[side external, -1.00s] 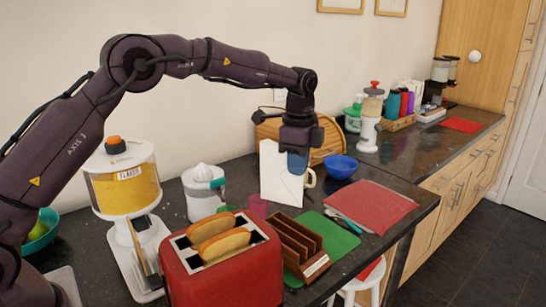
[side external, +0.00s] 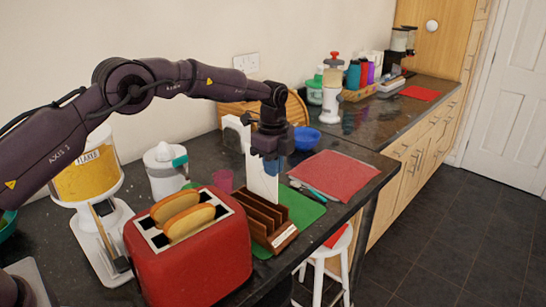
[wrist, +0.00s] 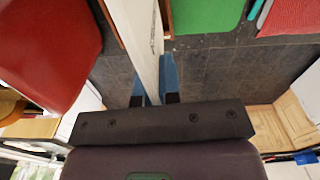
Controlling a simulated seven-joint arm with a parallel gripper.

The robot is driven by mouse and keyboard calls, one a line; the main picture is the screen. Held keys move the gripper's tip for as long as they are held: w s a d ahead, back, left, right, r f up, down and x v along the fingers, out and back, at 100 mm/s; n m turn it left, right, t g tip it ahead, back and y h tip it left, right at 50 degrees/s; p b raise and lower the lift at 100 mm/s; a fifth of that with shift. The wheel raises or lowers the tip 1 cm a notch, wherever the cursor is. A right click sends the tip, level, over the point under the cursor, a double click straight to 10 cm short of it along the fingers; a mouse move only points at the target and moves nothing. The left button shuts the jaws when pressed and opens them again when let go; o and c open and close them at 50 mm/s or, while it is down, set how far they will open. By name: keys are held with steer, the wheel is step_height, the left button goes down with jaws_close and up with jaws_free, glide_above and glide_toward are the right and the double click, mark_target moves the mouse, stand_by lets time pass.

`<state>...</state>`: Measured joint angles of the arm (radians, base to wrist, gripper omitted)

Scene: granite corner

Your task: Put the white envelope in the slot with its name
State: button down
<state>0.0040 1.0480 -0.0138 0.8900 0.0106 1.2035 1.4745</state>
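My gripper (side external: 272,163) is shut on the white envelope (side external: 260,180), which hangs upright below it. In the wrist view the envelope (wrist: 142,40) runs nearly edge-on between the two blue-tipped fingers (wrist: 153,93), with small dark writing on its right face. The brown wooden slotted rack (side external: 283,238) stands on the green mat, with a white label on its front too small to read. The envelope's lower edge is at the far part of the rack; I cannot tell whether it is inside a slot.
A red toaster (side external: 195,255) with bread stands close left of the rack. The green mat (side external: 303,208) and red cloth (side external: 332,174) lie to the right, with utensils between. A pink cup (side external: 223,181) and a white juicer (side external: 165,168) stand behind. A stool (side external: 330,262) is below the counter edge.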

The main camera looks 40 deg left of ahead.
steer(key=shift+f, duration=2.85)
steer(key=c, duration=1.2)
jaws_free()
steer(key=shift+c, duration=0.2)
steer(key=shift+r, duration=0.1)
steer(key=shift+r, duration=3.9)
